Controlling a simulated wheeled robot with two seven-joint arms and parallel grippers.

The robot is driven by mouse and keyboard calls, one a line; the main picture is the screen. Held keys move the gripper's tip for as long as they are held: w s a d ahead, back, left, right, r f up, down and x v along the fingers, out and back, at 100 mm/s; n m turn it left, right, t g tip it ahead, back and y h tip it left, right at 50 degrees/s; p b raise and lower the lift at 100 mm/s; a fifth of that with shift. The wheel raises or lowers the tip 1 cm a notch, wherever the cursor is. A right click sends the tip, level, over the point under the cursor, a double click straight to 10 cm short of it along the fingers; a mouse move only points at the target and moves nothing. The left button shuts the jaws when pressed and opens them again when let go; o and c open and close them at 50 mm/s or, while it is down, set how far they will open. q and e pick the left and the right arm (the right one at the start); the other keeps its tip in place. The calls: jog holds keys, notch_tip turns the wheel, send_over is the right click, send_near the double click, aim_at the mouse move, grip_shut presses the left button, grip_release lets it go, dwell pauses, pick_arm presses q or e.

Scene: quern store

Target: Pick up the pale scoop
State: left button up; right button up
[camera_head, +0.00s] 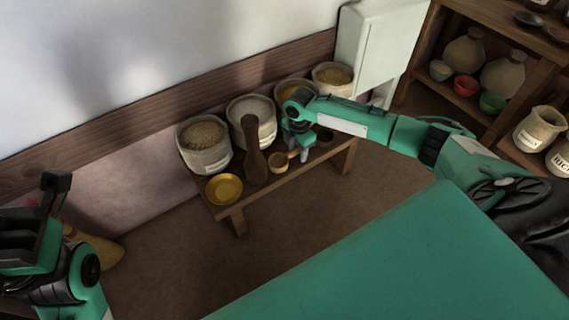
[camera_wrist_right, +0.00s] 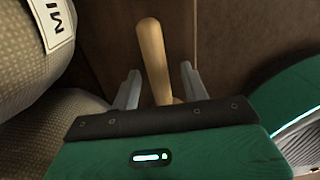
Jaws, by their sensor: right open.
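The pale scoop (camera_head: 279,161) lies on the low wooden bench (camera_head: 228,209), between a tall dark brown bottle-shaped thing (camera_head: 254,150) and my right gripper (camera_head: 303,155). My right gripper is open and points down at the scoop's handle end. In the right wrist view its two fingers (camera_wrist_right: 160,80) stand apart, with the scoop's pale handle (camera_wrist_right: 152,52) between them. The scoop's other end is hidden there behind the gripper body.
Several filled sacks (camera_head: 204,147) line the back of the bench against the wall. A yellow dish (camera_head: 224,188) is at the bench's left end. Shelves with jars and bowls (camera_head: 466,88) are at right.

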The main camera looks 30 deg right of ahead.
jog(key=shift+f, duration=0.1)
grip_shut()
dwell(0.3)
